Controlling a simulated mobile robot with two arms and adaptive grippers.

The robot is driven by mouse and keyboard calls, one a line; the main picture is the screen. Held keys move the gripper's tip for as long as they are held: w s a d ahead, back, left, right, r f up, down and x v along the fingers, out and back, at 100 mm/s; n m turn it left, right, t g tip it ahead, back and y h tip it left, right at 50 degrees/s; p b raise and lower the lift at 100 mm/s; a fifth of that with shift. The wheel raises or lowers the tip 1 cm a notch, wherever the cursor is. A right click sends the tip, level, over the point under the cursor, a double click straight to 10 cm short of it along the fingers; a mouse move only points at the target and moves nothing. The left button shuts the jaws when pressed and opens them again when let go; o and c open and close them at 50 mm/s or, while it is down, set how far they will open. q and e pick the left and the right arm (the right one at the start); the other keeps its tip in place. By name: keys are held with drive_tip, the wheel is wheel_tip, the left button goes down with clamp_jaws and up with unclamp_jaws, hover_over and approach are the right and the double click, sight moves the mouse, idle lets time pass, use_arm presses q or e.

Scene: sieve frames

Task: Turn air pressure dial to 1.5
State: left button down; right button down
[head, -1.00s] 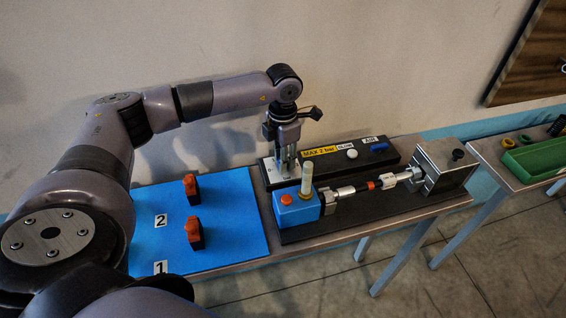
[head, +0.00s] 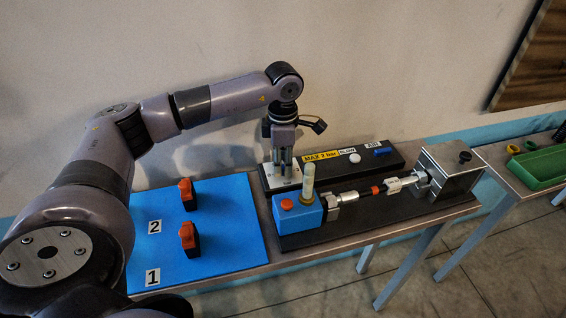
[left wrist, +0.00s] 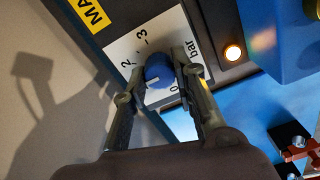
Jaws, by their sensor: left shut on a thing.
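The air pressure dial is a round blue knob (left wrist: 157,70) on a white plate (left wrist: 117,48) marked 0, 2, 3 and bar in the left wrist view. My left gripper (left wrist: 160,80) is shut on the knob, one finger on each side. A pale mark shows on the knob's lower part; the exact reading is unclear because the fingers cover part of the scale. In the head view my left gripper (head: 284,172) points straight down over the white plate (head: 276,184), and the knob is hidden. My right gripper is not in view.
The black panel (head: 325,172) carries a yellow MAX 2 bar label (head: 320,156), a white button (head: 355,158) and a blue AIR switch (head: 382,152). A blue block (head: 298,217) with an upright tube (head: 308,180) stands close in front. A lit lamp (left wrist: 232,53) is near the dial.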

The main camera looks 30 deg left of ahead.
sight(283, 164)
use_arm(q)
drive_tip(key=shift+w+r, duration=0.1)
drive_tip(key=c, duration=1.3)
unclamp_jaws()
wheel_tip(283, 164, up, 12)
